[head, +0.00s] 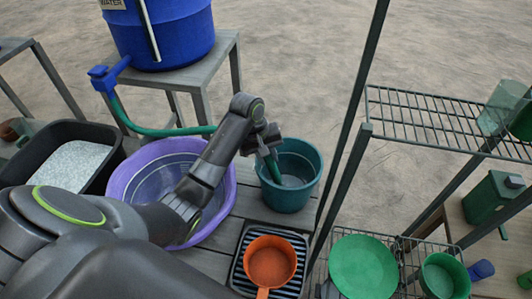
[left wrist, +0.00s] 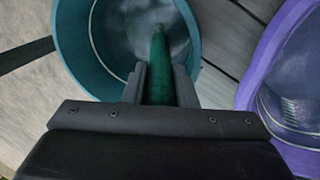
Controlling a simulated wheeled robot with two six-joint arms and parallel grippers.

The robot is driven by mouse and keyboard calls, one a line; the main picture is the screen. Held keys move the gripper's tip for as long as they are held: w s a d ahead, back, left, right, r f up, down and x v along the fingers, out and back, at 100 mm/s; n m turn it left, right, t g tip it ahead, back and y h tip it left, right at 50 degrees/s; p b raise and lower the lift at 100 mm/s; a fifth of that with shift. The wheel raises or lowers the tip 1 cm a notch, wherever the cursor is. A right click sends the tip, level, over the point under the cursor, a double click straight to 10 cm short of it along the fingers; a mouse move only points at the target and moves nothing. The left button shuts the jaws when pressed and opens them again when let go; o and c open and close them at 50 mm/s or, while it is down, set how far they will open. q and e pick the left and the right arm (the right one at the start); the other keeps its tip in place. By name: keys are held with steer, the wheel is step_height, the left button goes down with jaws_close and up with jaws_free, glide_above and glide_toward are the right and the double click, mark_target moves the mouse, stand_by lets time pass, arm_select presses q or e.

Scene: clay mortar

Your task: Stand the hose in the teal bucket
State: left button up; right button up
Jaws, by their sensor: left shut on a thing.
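The green hose (head: 170,131) runs from the tap of the blue water barrel (head: 165,35), behind the purple basin, to my left gripper. My left gripper (head: 266,150) is shut on the hose near its end, above the teal bucket (head: 291,203). The hose end points down inside the bucket's opening in the head view. In the left wrist view the hose (left wrist: 160,65) lies between the fingers (left wrist: 160,80), with its end over the inside of the teal bucket (left wrist: 75,45). Whether the end touches the bucket's bottom cannot be told. My right gripper is not in view.
A purple basin (head: 229,205) stands left of the bucket. An orange pot (head: 270,262) sits on a dark rack in front of it. A wire shelf (head: 425,112) with a tall post rises close on the right. A black tub (head: 112,160) stands at left.

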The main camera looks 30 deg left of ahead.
arm_select(q)
steer(key=o, duration=1)
steer(key=shift+c, duration=0.2)
steer(key=o, duration=0.8)
steer(key=p+v, duration=0.4)
steer(key=p, duration=0.1)
steer(key=p+v, duration=0.4)
steer(key=p, duration=0.2)
steer(key=shift+d+r, duration=0.2)
steer(key=shift+r, duration=0.1)
steer(key=shift+p+v, duration=0.95)
steer(key=shift+v, duration=0.25)
steer(key=shift+w, duration=0.1)
